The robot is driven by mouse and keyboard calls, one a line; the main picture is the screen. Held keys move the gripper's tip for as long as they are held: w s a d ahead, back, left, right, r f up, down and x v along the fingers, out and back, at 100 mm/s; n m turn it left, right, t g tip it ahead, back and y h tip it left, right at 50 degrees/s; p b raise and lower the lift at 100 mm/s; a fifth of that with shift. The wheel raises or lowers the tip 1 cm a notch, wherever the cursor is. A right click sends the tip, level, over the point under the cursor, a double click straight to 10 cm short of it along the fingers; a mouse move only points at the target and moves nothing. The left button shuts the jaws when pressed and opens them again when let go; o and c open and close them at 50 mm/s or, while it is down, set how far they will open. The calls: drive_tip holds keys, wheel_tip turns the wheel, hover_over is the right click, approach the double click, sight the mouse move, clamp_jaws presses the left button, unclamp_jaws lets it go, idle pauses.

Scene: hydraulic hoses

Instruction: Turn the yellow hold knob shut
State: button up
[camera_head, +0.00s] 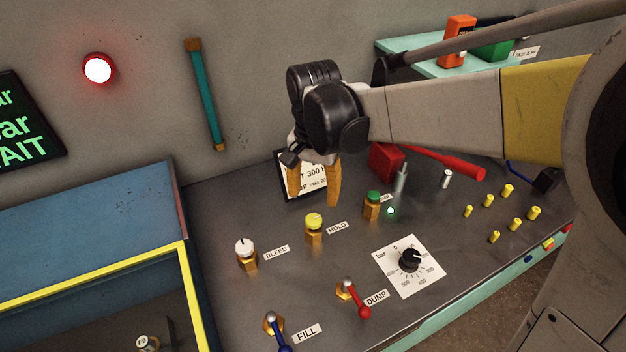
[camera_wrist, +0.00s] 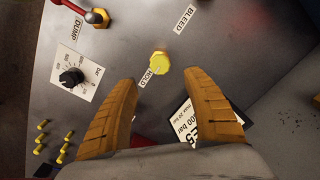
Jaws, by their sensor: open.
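The yellow hold knob (camera_head: 314,221) sits on a brass valve body on the dark bench, beside a HOLD label (camera_head: 337,228). In the wrist view the yellow knob (camera_wrist: 159,61) lies beyond and between my fingertips, apart from them. My gripper (camera_head: 314,200) has orange fingers pointing down, open and empty, above and behind the knob in the head view. In the wrist view my gripper (camera_wrist: 162,85) shows both fingers spread wide. Nothing hides the knob in either view.
A white bleed knob (camera_head: 244,247) stands left of the yellow one, and a green knob (camera_head: 374,198) right of it. A sign (camera_head: 291,186) stands behind. A red dump lever (camera_head: 361,302), blue fill lever (camera_head: 282,340) and black dial (camera_head: 410,260) are in front.

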drive_tip(key=shift+r, duration=1.55)
drive_tip(key=s+d+r+n+t, duration=0.2)
drive_tip(key=s+d+n+t, duration=0.2)
drive_tip(key=s+d+t, duration=0.3)
drive_tip(key=s+d, duration=0.5)
drive_tip(key=d, duration=0.2)
drive_tip(key=shift+s+d+n, duration=0.35)
drive_tip(key=shift+d+n, duration=0.05)
drive_tip(key=shift+c, duration=0.4)
